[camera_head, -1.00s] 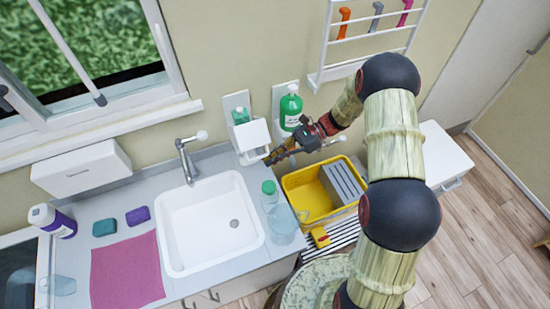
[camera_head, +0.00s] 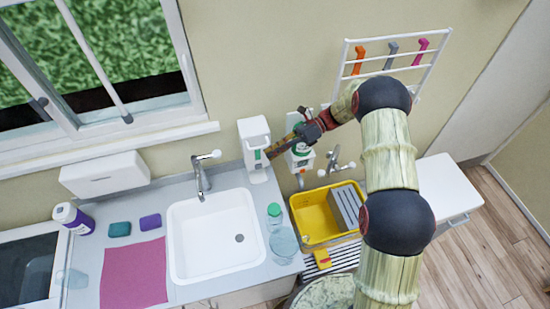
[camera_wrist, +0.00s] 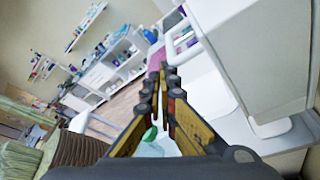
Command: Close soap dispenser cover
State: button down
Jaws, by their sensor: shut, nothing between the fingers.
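The white soap dispenser (camera_head: 254,146) hangs on the wall behind the sink, and its cover (camera_head: 252,128) stands upright against the body. In the wrist view the white dispenser (camera_wrist: 265,60) fills the right side, close to the fingers. My gripper (camera_head: 270,153) is just right of the dispenser in the head view. In the wrist view my gripper (camera_wrist: 164,75) is shut with its fingertips together and nothing between them. I cannot tell if the fingers touch the cover.
A second dispenser with a green bottle (camera_head: 300,158) is on the wall right of the first, partly behind my wrist. The white sink (camera_head: 213,236) and tap (camera_head: 201,180) are below left.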

jog(key=shift+w+r, duration=0.25)
jog(key=shift+w, duration=0.05)
jog(key=shift+w+a+r, duration=0.1)
jog(key=shift+w+r, duration=0.05)
jog(key=shift+r, duration=0.05)
jog(key=s+f, duration=0.3)
jog(key=s, duration=0.1)
jog(key=f+b+v, duration=0.1)
jog(key=v, duration=0.9)
jog(key=shift+w+d+b, duration=0.3)
jog(key=shift+w, duration=0.15)
